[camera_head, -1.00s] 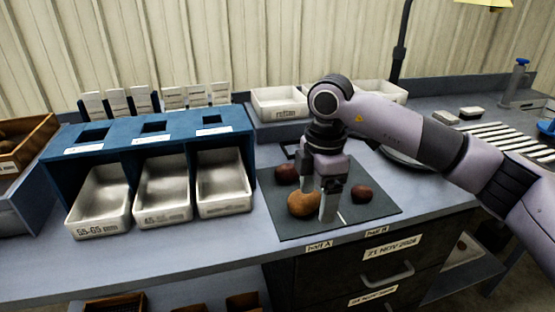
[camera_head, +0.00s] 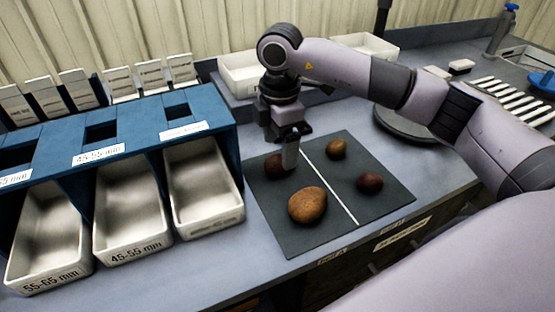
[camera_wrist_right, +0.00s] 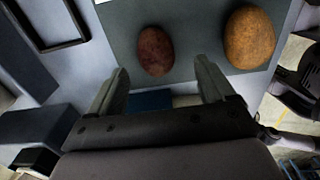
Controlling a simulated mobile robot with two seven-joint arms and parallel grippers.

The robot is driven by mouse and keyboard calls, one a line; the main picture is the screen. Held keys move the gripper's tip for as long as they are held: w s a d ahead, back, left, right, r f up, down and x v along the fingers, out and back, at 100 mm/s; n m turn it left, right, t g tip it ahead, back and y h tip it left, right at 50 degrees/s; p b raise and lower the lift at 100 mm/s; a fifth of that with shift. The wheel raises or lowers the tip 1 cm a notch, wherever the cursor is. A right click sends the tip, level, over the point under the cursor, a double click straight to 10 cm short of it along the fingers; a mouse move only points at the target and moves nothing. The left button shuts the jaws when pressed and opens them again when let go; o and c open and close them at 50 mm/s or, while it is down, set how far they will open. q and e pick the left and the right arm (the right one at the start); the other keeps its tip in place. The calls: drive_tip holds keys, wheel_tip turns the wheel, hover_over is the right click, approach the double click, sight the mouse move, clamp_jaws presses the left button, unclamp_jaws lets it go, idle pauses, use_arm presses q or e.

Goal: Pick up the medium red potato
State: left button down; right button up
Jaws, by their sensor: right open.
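A dark red potato (camera_head: 274,168) lies on the left part of the dark grey mat (camera_head: 300,240), partly hidden by my right gripper (camera_head: 288,158). In the right wrist view the red potato (camera_wrist_right: 155,50) lies just beyond the open fingers of the right gripper (camera_wrist_right: 160,80), roughly in line with the gap. Nothing is held. A second dark red potato (camera_head: 369,183) lies on the right part of the mat. A large brown potato (camera_head: 307,205) is in front of the first red one; it also shows in the right wrist view (camera_wrist_right: 249,38). My left gripper is out of view.
A small brown potato (camera_head: 336,149) lies at the back of the mat, right of its white line. A blue rack (camera_head: 110,155) with metal bins, one labelled 45-55 mm (camera_head: 130,220), stands left of the mat. White trays (camera_head: 240,75) stand behind. The mat's front is clear.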

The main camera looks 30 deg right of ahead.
sight(279, 158)
drive_tip(key=shift+w+d+f+p, duration=0.15)
drive_tip(key=shift+f+p, duration=0.25)
drive_tip(key=shift+f, duration=1.95)
drive_tip(key=c, duration=1.2)
drive_tip(key=shift+o, duration=0.2)
drive_tip(key=shift+r, duration=0.1)
